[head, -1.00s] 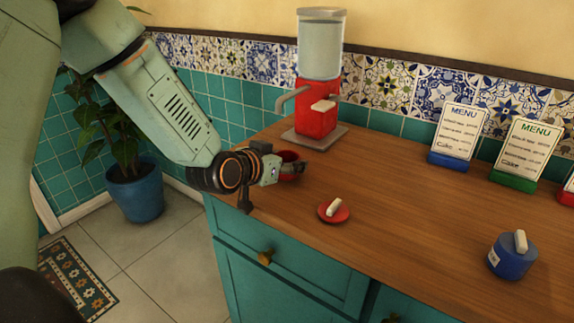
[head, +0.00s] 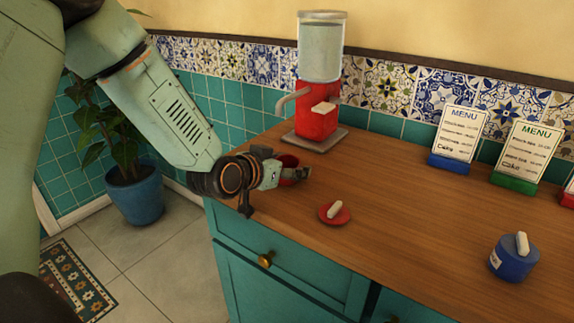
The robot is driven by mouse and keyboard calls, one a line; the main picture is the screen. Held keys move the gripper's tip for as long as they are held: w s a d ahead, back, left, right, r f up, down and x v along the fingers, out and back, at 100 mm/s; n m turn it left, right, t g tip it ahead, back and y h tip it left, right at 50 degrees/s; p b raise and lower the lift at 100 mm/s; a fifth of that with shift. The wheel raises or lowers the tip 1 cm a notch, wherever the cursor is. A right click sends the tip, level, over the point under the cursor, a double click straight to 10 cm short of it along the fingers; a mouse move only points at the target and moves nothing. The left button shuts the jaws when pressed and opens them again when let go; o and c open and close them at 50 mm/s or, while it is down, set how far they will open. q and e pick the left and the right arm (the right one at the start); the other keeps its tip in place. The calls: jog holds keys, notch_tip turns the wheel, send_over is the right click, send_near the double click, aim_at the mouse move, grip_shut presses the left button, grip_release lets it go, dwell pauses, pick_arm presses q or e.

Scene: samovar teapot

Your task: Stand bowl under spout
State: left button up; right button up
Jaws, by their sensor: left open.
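The samovar (head: 317,112) stands at the back of the counter, with a red body, a clear tank and a grey base plate. A grey spout (head: 293,99) sticks out on its left side. A small red bowl (head: 289,159) sits on the counter in front of the samovar, left of its base plate. My left gripper (head: 298,174) is open at the near side of the bowl and hides much of it. I cannot tell whether the fingers touch the bowl. My right gripper is not in view.
A red lid with a white handle (head: 334,213) lies near the counter's front edge. A blue pot (head: 513,257) stands at right. Menu cards (head: 458,139) line the back right. The wooden counter (head: 410,205) between them is clear. A potted plant (head: 134,193) stands on the floor at left.

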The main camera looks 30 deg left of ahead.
pick_arm(q)
jog(key=shift+r, duration=0.25)
jog(key=p+v, duration=0.4)
jog(key=v, duration=0.3)
jog(key=shift+w+r, duration=0.1)
jog(key=shift+r, duration=0.1)
jog(key=p+v, duration=0.2)
jog(key=v, duration=0.1)
jog(key=shift+p, duration=0.4)
jog(key=shift+p+v, duration=1.1)
jog(key=shift+p, duration=0.1)
jog(key=shift+f, duration=0.15)
